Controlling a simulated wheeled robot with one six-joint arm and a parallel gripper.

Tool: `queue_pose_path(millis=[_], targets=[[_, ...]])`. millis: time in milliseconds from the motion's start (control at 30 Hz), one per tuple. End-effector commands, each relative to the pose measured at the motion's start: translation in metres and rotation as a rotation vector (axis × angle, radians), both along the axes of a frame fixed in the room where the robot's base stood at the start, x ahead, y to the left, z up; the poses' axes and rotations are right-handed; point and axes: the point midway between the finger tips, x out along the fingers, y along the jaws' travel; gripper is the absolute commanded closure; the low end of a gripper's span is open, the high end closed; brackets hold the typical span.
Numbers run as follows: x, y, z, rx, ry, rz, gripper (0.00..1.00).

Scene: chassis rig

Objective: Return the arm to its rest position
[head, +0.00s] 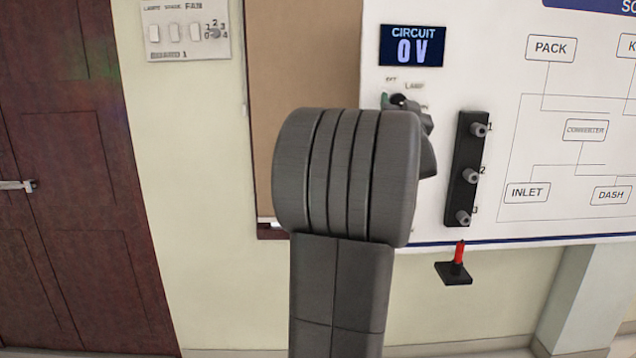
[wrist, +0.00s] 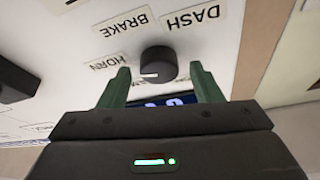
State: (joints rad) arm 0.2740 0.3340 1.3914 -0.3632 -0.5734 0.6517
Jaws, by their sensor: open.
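My gripper (wrist: 160,68) is open, with two green fingers spread apart in the wrist view. A black round knob (wrist: 158,62) with a white mark shows between the fingertips in the picture, with a gap on each side. I cannot tell how far the fingertips are from the panel. Labels DASH, BRAKE and HORN surround the knob, upside down. In the head view my arm fills the middle and hides most of the gripper; a bit of green finger shows beside the arm, below the circuit display (head: 411,46), which reads 0 V.
The white panel (head: 500,100) carries a black strip (head: 466,168) with three numbered posts. A red-handled item on a black holder (head: 455,268) is below it. A switch plate (head: 188,30) is on the wall at upper left. A dark red door (head: 80,150) stands at left.

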Motion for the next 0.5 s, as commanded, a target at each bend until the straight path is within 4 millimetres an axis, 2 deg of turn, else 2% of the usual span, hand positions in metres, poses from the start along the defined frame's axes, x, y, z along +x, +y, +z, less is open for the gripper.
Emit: queue_pose_path(millis=[300, 500], targets=[[-0.001, -0.002, -0.001, -0.256, -0.008, -0.002, 0.41], [-0.016, -0.002, -0.007, -0.247, -0.008, -0.002, 0.41]])
